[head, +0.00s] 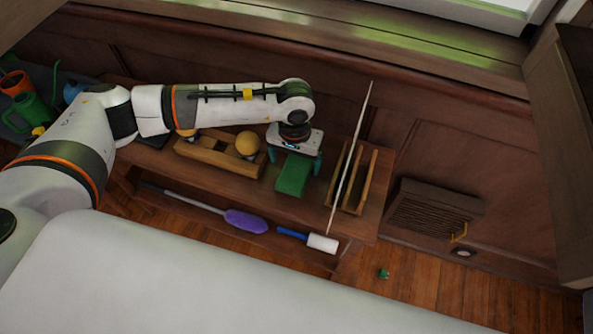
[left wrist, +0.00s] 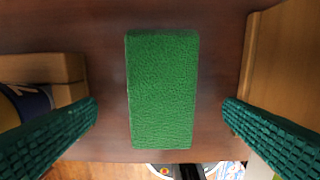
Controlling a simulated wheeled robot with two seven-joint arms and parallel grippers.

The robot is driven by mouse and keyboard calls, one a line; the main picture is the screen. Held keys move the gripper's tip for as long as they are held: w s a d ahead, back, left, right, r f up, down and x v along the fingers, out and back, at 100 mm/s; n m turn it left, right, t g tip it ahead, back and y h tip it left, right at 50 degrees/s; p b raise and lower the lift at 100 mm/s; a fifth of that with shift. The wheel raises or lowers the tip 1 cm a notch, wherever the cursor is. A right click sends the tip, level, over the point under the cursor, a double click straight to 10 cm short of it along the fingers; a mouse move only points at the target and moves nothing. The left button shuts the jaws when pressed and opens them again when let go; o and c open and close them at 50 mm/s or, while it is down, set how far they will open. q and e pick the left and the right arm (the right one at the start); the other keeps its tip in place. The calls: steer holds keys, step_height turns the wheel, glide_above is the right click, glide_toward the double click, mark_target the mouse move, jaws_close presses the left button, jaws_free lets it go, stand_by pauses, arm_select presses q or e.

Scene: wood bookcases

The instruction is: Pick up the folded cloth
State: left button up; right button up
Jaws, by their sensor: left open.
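The folded cloth (head: 293,175) is a green, rectangular block lying on the wooden shelf top. It also fills the middle of the left wrist view (left wrist: 163,90), its long side running up and down the picture. My left gripper (head: 295,153) is above the cloth, pointing down at it. In the left wrist view its two green ridged fingers (left wrist: 160,125) are wide apart, one on each side of the cloth, with a gap on both sides. Nothing is between them that they touch. My right gripper is not in view.
A purple duster (head: 246,221) and a lint roller (head: 322,243) lie lower in front. A green watering can (head: 33,113) is far left.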

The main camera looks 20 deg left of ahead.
mark_target(295, 170)
arm_select(q)
step_height(295, 170, down, 4)
steer(key=shift+r+b, duration=0.1)
steer(key=shift+b, duration=0.55)
steer(key=shift+c, duration=0.8)
steer(key=c, duration=0.9)
steer(key=shift+r, duration=0.1)
step_height(295, 170, up, 10)
steer(key=shift+f, duration=0.1)
steer(key=shift+o, duration=1.3)
steer(key=shift+c, duration=0.9)
